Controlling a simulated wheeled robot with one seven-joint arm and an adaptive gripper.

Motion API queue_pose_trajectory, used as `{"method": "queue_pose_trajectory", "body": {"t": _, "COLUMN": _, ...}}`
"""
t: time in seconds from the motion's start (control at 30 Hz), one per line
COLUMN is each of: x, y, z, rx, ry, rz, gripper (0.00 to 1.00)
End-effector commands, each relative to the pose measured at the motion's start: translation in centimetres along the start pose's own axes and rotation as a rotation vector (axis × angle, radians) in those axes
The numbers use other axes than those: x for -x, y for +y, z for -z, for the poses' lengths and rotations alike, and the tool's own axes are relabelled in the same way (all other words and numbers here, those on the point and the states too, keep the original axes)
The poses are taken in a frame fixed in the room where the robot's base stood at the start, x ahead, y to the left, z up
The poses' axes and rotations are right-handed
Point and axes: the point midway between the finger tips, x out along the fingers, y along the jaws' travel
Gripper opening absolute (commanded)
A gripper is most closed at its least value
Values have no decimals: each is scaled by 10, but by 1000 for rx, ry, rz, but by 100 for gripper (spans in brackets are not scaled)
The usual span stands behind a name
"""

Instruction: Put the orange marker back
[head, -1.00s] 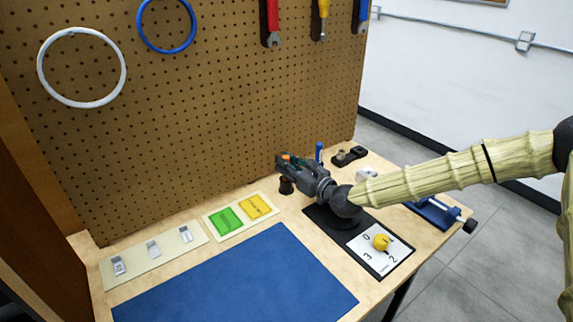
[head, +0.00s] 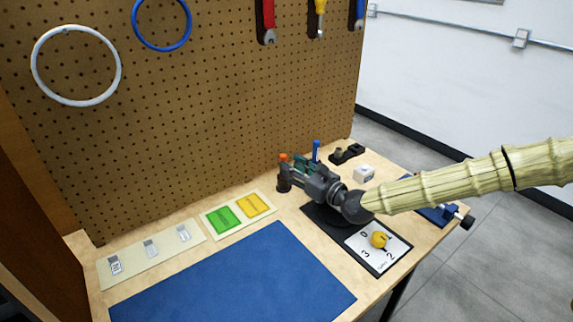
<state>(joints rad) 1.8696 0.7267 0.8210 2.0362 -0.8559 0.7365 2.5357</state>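The orange marker (head: 283,157) shows only as a small orange tip. It appears just above a small dark holder (head: 283,182) near the pegboard, at the back of the table. Its lower part is hidden or too small to make out, so I cannot tell how deep it sits. My gripper (head: 293,168) is right beside the tip and the holder, reaching in from the right. Its fingers are small and overlap the marker area, so I cannot tell whether they still touch the marker.
A blue upright marker (head: 316,150) stands just behind my gripper. A black fixture (head: 347,153) and a white block (head: 364,174) lie to the right. A dial panel (head: 367,255) with a yellow knob is in front. The blue mat (head: 235,280) is clear.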

Motion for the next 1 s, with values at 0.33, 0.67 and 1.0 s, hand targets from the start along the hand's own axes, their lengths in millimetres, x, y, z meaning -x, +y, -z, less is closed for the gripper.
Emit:
{"method": "queue_pose_trajectory", "body": {"t": 0.33, "x": 48, "y": 0, "z": 0, "rx": -1, "ry": -1, "rz": 0, "gripper": 40}}
{"method": "queue_pose_trajectory", "body": {"t": 0.67, "x": 75, "y": 0, "z": 0, "rx": 0, "ry": -1, "rz": 0, "gripper": 40}}
{"method": "queue_pose_trajectory", "body": {"t": 1.0, "x": 78, "y": 0, "z": 0, "rx": 1, "ry": 0, "rz": -1, "gripper": 40}}
